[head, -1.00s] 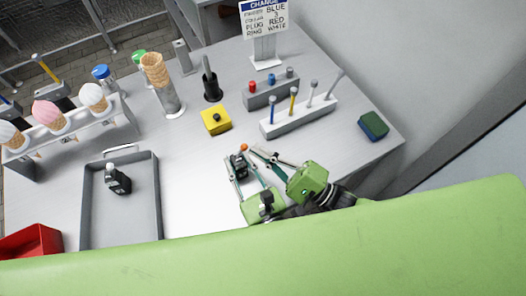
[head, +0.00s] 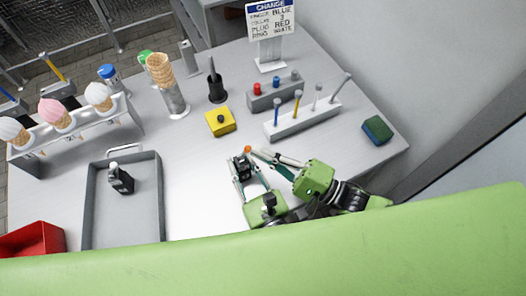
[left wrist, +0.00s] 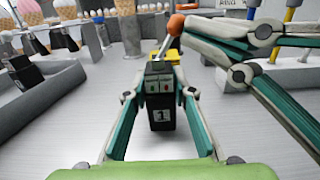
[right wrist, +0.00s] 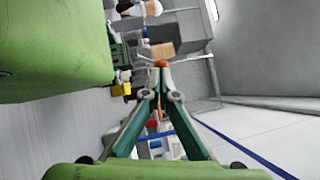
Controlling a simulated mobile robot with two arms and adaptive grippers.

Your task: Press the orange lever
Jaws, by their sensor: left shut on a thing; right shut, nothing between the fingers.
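The orange lever (left wrist: 176,25) is a metal stalk with an orange ball tip, rising from a small black device (left wrist: 160,105) marked 1. My left gripper (left wrist: 161,95) is shut on this device and holds it upright, one finger on each side. In the head view the device (head: 243,168) is over the table in front of the yellow block. My right gripper (head: 254,152) is shut and empty, its fingertips right beside the orange ball, which also shows in the right wrist view (right wrist: 161,63). I cannot tell whether they touch.
A similar black device (head: 121,180) stands in the grey tray (head: 88,215). A yellow block (head: 220,122), a white peg rack (head: 303,118) and a green-blue sponge (head: 377,130) stand around the grippers. An ice cream cone rack (head: 130,128) is at the left.

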